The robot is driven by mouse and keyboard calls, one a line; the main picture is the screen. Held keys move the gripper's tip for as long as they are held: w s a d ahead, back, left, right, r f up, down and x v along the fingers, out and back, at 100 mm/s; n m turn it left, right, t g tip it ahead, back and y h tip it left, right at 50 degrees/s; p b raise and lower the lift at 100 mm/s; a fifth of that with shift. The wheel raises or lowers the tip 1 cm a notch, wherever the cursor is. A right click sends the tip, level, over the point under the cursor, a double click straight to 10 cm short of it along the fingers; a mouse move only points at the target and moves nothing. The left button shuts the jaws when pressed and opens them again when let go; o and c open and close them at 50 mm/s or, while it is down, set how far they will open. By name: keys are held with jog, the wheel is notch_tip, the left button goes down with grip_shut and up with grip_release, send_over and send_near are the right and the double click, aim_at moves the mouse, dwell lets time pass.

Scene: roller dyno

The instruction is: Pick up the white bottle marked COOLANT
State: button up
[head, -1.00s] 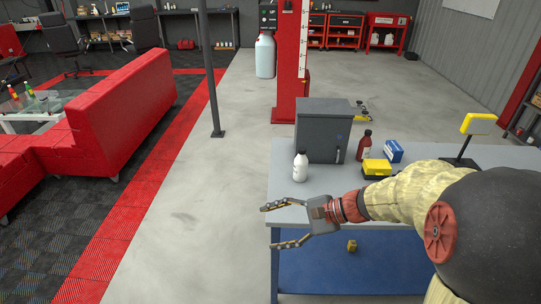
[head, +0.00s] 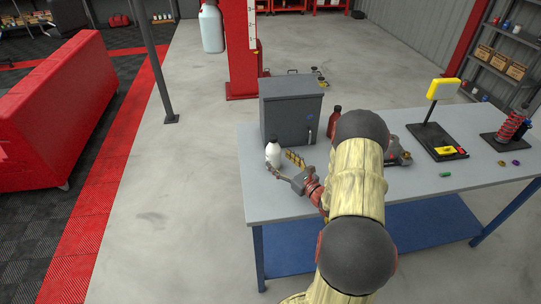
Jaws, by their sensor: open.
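The small white bottle (head: 273,155) stands upright on the grey workbench near its left edge, in front of a dark grey metal box. Its marking is too small to read. My gripper (head: 281,162) is open at the bottle, with one finger at its near left side and the other to its right. The bottle's lower part is partly hidden by the near finger. I cannot tell whether either finger touches it.
The dark grey box (head: 291,108) stands close behind the bottle. A red-brown bottle (head: 334,122) is right of the box, partly behind my arm. A yellow-headed stand (head: 443,90) and a red spring (head: 511,125) are farther right on the workbench (head: 400,183).

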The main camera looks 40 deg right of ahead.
aim_at(273, 154)
jog(key=w, duration=0.1)
jog(key=w+b, duration=0.1)
jog(key=w, duration=0.3)
jog(key=shift+d+f, duration=0.1)
jog(key=shift+d, duration=0.15)
jog(key=c, duration=1.7)
jog(key=shift+c, duration=0.2)
